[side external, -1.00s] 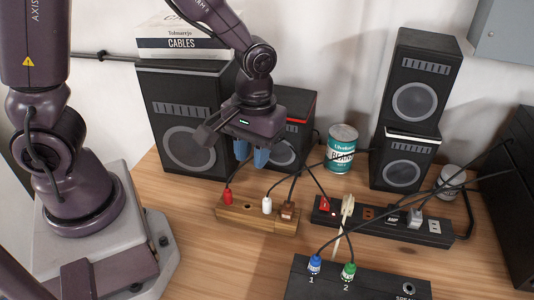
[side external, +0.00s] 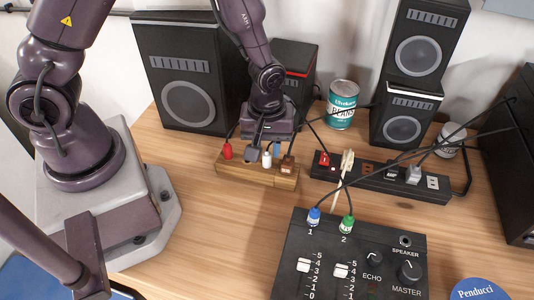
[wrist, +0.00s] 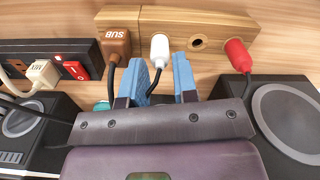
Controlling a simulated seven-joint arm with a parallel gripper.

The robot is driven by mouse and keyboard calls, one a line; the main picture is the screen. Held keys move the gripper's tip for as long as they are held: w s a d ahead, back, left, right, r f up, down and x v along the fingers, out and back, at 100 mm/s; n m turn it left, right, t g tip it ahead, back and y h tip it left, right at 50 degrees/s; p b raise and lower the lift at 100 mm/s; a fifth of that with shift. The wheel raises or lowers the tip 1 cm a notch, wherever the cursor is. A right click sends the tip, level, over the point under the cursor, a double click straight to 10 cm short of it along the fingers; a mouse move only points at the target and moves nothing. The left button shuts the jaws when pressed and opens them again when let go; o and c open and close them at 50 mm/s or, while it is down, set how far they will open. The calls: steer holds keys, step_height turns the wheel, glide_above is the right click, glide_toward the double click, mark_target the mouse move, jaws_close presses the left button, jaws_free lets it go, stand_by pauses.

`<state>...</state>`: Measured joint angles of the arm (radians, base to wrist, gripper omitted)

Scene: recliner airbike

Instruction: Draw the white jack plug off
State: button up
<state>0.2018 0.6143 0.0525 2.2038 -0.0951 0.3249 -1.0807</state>
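The white jack plug (side external: 267,160) stands in the wooden block (side external: 230,172), between the red plug (side external: 227,151) and the brown plug (side external: 287,165). In the wrist view the white plug (wrist: 160,47) is seated in the block (wrist: 150,20), and its black cable runs back between the fingers. My gripper (wrist: 160,62) is open, with one blue finger on each side of the plug and a visible gap on both sides. In the side view my gripper (side external: 265,150) is low at the block and partly hides the plug's surroundings.
The brown SUB plug (wrist: 115,42) is close beside one finger; an empty hole (wrist: 196,44) lies on the other side. A power strip (side external: 385,180) and a mixer (side external: 350,255) stand nearby. Speakers (side external: 180,75) and a bean can (side external: 342,105) stand behind.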

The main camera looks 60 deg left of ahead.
mark_target(267, 153)
steer(key=shift+f, duration=1.6)
jaws_close()
steer(key=shift+r, duration=0.7)
steer(key=shift+r, duration=1.1)
